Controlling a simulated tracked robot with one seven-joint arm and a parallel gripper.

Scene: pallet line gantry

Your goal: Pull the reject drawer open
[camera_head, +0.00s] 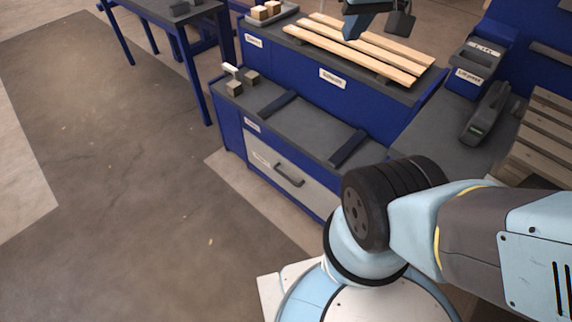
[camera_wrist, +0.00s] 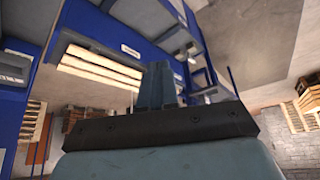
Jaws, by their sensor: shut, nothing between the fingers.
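The reject drawer (camera_head: 312,191) has a light grey front with a small label and a dark bar handle (camera_head: 289,176). It sits low in the blue bench, and its front looks flush with the bench, so it is shut. My gripper (camera_wrist: 158,66) shows in the wrist view with its fingers together and nothing between them. It is apart from the drawer handle, which I cannot make out in the wrist view. In the head view my arm covers the area just right of the drawer.
Wooden slats (camera_head: 352,50) lie on the raised bench top. A grey handheld tool (camera_head: 486,114) and a labelled bin (camera_head: 473,72) are at right. The floor (camera_head: 120,180) left of the bench is clear.

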